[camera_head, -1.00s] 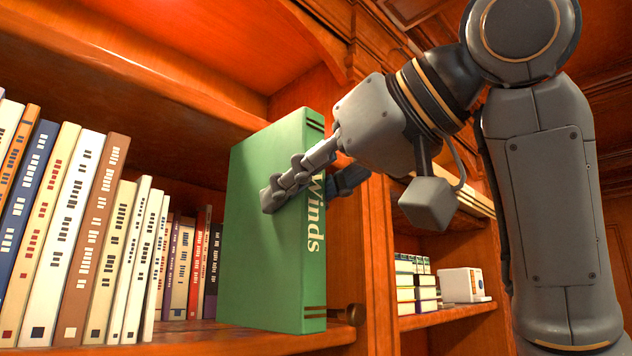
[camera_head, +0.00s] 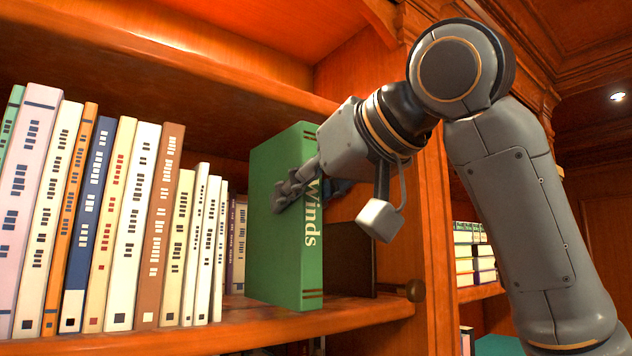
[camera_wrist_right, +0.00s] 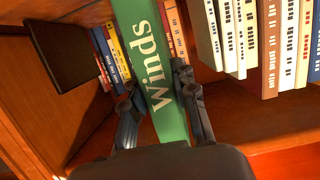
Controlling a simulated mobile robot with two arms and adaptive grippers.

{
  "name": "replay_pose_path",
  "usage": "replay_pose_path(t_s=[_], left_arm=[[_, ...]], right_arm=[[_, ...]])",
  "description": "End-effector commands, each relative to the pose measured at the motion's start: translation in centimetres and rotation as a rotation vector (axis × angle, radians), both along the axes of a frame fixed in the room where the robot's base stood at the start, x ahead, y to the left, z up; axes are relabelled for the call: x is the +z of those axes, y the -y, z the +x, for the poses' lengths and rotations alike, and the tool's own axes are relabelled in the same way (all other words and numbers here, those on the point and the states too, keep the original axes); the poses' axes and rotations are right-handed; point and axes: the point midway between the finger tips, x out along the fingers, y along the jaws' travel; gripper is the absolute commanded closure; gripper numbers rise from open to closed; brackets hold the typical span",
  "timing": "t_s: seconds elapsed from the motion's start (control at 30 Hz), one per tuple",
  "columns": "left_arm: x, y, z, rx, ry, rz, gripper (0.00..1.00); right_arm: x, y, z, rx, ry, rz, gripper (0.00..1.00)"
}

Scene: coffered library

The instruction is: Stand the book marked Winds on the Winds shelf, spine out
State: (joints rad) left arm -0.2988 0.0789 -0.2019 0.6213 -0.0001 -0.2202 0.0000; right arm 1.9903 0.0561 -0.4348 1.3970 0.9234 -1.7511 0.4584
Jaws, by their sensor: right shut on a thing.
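The green book marked Winds (camera_head: 270,230) stands upright at the front of a wooden shelf (camera_head: 230,334), its spine with the title facing out. My right gripper (camera_head: 300,188) is shut on it, with fingers on both sides of the spine. In the right wrist view the book (camera_wrist_right: 150,50) runs between the two fingers of the gripper (camera_wrist_right: 165,110). Whether the book's bottom touches the shelf board is hard to tell. My left gripper is not in view.
A row of pale, blue and brown books (camera_head: 120,220) stands left of the green book. More books stand behind.

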Motion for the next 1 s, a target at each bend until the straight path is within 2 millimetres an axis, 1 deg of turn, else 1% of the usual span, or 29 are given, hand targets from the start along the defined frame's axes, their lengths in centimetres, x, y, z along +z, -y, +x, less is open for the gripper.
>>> replay_pose_path(t_s=[0.03,0.3,0.7,1.0], left_arm=[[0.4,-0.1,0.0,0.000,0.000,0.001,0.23],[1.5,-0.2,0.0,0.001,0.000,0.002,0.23],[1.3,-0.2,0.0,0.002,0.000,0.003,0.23],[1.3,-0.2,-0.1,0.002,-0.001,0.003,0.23]], right_arm=[[0.3,-0.3,0.3,0.001,0.003,0.003,1.00],[0.2,-1.8,2.4,0.000,0.003,0.002,1.00],[-0.2,-3.9,5.2,0.001,0.004,0.003,1.00],[-0.2,-4.5,6.1,0.000,0.005,0.004,1.00]])
